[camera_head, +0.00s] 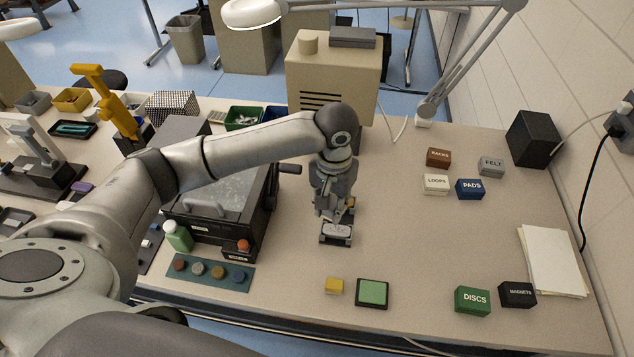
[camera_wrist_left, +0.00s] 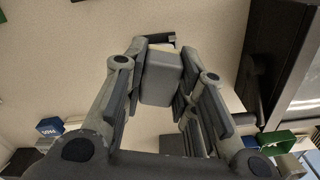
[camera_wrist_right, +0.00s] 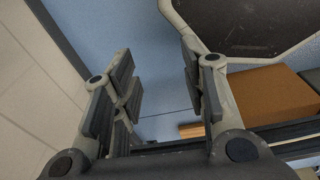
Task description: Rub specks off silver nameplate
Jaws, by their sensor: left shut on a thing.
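A small silver plate (camera_head: 336,230) in a dark holder stands on the bench, below my left gripper (camera_head: 334,208). I take it for the nameplate; specks are too small to make out. In the left wrist view, the gripper (camera_wrist_left: 160,92) is shut on a grey block (camera_wrist_left: 161,78) with a pale far end. The block hides most of what lies beyond it, and I cannot tell whether it touches the plate. My right gripper (camera_wrist_right: 158,85) is open and empty in its wrist view, away from the bench top.
A dark press-like box (camera_head: 228,225) stands left of the plate. The bench between is clear.

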